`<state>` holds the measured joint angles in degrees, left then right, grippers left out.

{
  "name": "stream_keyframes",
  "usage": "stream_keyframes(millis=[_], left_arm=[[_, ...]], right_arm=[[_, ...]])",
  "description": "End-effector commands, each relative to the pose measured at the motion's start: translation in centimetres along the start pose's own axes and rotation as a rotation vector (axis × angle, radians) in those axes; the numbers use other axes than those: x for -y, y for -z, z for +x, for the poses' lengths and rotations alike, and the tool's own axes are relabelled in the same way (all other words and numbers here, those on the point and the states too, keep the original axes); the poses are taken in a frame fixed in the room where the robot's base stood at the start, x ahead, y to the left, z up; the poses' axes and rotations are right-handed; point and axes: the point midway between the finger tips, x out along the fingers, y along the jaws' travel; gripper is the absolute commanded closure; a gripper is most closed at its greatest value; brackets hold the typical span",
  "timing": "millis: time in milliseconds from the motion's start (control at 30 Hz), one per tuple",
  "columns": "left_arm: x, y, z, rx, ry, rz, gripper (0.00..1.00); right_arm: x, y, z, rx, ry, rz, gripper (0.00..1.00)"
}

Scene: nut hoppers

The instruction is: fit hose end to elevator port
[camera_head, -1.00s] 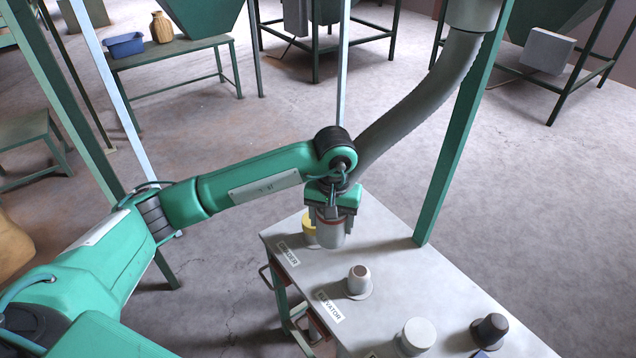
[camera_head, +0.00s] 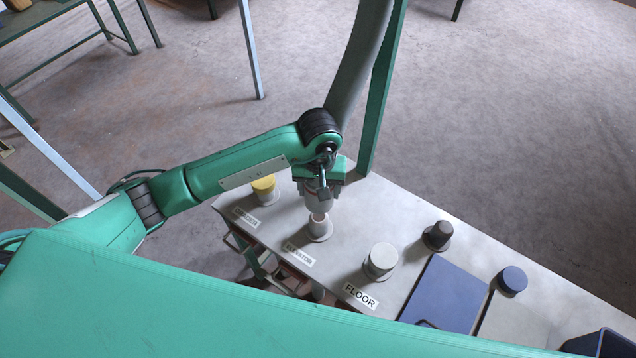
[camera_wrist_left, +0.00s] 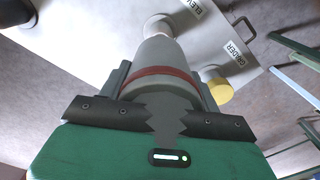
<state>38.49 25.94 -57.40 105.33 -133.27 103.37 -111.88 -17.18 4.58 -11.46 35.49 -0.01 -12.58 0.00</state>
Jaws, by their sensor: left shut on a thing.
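My left gripper (camera_head: 318,190) is shut on the grey hose end (camera_head: 319,201). In the left wrist view the hose end (camera_wrist_left: 162,62) has a dark red band and lies between the fingers (camera_wrist_left: 165,88). The elevator port (camera_head: 320,230) is a short pale spigot on a round flange, beside the ELEVATOR label (camera_head: 300,254). It also shows in the left wrist view (camera_wrist_left: 163,27), just beyond the hose mouth. The hose end is upright and roughly in line over the port. I cannot tell whether they touch. The hose (camera_head: 360,65) rises behind my wrist. My right gripper is not in view.
On the grey bench (camera_head: 350,205) stand a yellow-capped port (camera_head: 264,186), a white-capped port (camera_head: 381,259) by the FLOOR label (camera_head: 361,296), and a dark-capped port (camera_head: 438,234). A blue panel (camera_head: 445,293) and blue cap (camera_head: 512,279) lie right. A green post (camera_head: 380,110) rises close behind my gripper.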

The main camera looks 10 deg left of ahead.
Motion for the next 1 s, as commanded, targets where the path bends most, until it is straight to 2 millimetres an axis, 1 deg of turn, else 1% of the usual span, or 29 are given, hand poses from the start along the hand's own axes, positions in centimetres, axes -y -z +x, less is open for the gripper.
stream_keyframes(millis=[867,1000], left_arm=[[0.0,0.0,6.2,0.001,-0.001,-0.001,0.66],[0.0,0.1,7.2,-0.001,0.000,0.000,0.66]], right_arm=[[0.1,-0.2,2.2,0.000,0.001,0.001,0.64],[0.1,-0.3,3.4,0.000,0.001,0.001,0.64]])
